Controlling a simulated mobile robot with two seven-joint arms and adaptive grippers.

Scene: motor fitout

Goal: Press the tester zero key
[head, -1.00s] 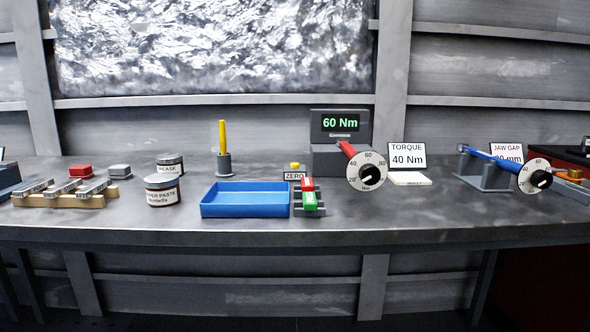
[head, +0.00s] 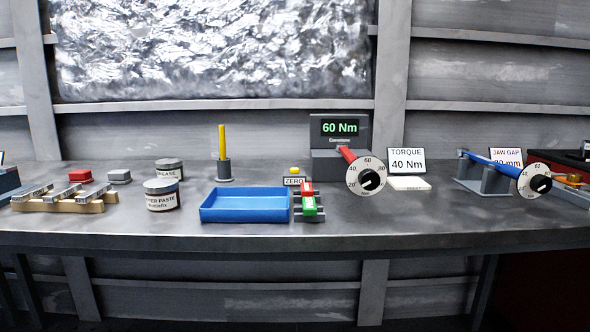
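The tester (head: 341,160) is a dark grey unit at the back of the bench, with a green display (head: 341,128) reading 60 Nm. A red-handled torque wrench with a round dial (head: 367,176) sits at its front. A small yellow key (head: 295,170) stands above a label reading ZERO (head: 294,181), to the left of the tester. Nothing touches the key. Neither of my grippers shows in the head view.
A blue tray (head: 245,216) and a rack with red and green pieces (head: 309,209) lie in front of the key. A TORQUE 40 Nm sign (head: 406,161) stands right of the tester. A yellow stick in a holder (head: 223,169) and tins (head: 161,200) stand left.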

